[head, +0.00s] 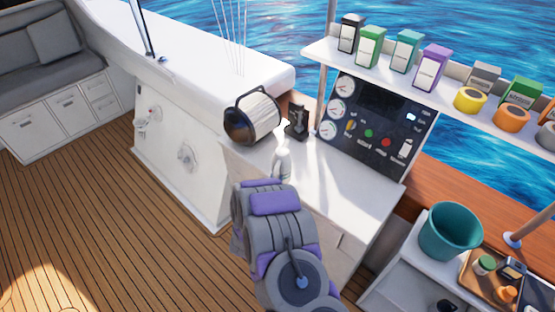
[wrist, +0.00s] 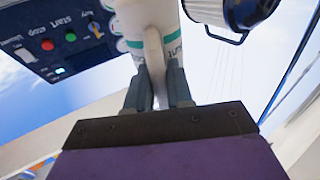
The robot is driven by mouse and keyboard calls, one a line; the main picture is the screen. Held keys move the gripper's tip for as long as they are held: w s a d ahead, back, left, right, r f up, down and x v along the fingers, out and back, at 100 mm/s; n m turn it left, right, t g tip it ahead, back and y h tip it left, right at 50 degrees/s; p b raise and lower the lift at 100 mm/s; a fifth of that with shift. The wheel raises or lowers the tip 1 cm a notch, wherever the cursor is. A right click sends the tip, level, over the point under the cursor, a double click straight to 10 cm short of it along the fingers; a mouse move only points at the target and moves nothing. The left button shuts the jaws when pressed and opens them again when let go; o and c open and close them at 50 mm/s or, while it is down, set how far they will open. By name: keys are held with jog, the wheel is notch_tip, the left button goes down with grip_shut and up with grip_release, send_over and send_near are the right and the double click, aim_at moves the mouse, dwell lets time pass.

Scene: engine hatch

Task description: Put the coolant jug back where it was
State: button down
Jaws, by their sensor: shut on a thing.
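The white coolant jug (wrist: 150,18) shows in the wrist view, with green lettering that is partly cut off. My gripper (wrist: 156,88) is shut on the jug's white handle (wrist: 154,60), with a dark finger on each side. The upper part of the jug is out of that view. In the head view my arm reaches over the white counter, and a small white part of the jug (head: 282,160) shows just beyond my wrist. The rest is hidden, and I cannot tell whether it touches the counter.
A white filter-like cylinder in a dark frame (head: 254,116) and a small black device (head: 298,121) stand close by on the counter. The gauge panel (head: 372,120) is behind. Several boxes and tape rolls line the shelf (head: 330,52). A teal bucket (head: 450,235) stands right. The counter's right part (head: 355,187) is clear.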

jog(key=w+f+b, duration=0.1)
jog(key=w, duration=0.4)
jog(key=w+a+f+b, duration=0.1)
jog(key=w+f, duration=0.1)
jog(key=w, duration=0.3)
jog(key=w+f+b, duration=0.1)
jog(key=w+f, duration=0.1)
jog(key=w, duration=0.3)
jog(key=shift+a, duration=0.3)
jog(key=c, duration=1)
grip_release()
jog(key=s+a+p, duration=0.1)
jog(key=s+a, duration=0.1)
jog(key=s, duration=0.9)
jog(key=shift+s+a+f+p, duration=0.15)
jog(key=shift+s+p, duration=0.15)
jog(key=shift+s, duration=0.1)
